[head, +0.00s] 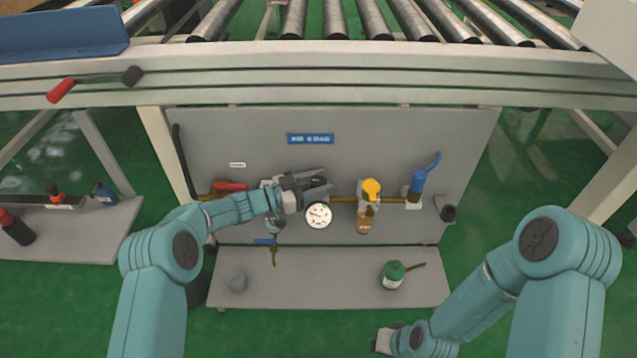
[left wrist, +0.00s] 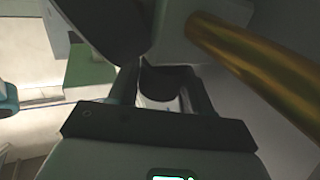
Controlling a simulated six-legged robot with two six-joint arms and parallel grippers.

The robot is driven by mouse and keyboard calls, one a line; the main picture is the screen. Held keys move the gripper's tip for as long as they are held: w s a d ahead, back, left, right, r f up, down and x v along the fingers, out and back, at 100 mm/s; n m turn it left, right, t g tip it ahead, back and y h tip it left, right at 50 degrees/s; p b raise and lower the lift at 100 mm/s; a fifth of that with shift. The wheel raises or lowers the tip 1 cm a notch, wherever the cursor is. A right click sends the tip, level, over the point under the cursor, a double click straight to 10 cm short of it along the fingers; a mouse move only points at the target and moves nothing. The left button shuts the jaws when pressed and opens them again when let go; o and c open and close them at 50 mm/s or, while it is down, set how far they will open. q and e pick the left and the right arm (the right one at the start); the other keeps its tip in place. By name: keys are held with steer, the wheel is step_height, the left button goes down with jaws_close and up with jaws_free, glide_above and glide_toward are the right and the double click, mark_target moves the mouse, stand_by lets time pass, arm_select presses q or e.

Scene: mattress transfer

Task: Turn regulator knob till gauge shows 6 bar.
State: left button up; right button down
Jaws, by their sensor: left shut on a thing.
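The round white gauge (head: 318,215) faces me on the grey panel, just below my left gripper. Its needle is too small to read. My left gripper (head: 312,186) is at the regulator beside the brass pipe and covers most of it. In the left wrist view the jaws (left wrist: 165,95) are shut around the dark regulator knob (left wrist: 168,82). My right gripper (head: 386,340) hangs low at the bottom of the head view, away from the panel. Its fingers are too small and turned to judge.
Along the brass pipe (left wrist: 255,68) sit a red-handled valve (head: 231,186), a yellow-topped unit (head: 371,190) and a blue-handled valve (head: 418,181). A green-topped can (head: 393,273) stands on the lower shelf (head: 330,285). A roller conveyor (head: 335,20) runs above the panel.

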arm_select(q)
steer(key=shift+m+g, duration=0.3)
steer(key=shift+g, duration=0.1)
steer(key=o, duration=0.9)
steer(key=shift+o, duration=0.2)
steer(key=p+v, duration=0.5)
steer(key=v, duration=1.1)
steer(key=shift+a, duration=0.2)
arm_select(e)
steer(key=s+r+g, duration=0.1)
steer(key=s+r, duration=0.2)
steer(key=r, duration=0.2)
steer(key=shift+s+a, duration=0.35)
steer(key=shift+s, duration=0.05)
arm_select(q)
steer(key=shift+f, duration=0.15)
arm_select(e)
steer(key=shift+r, duration=0.1)
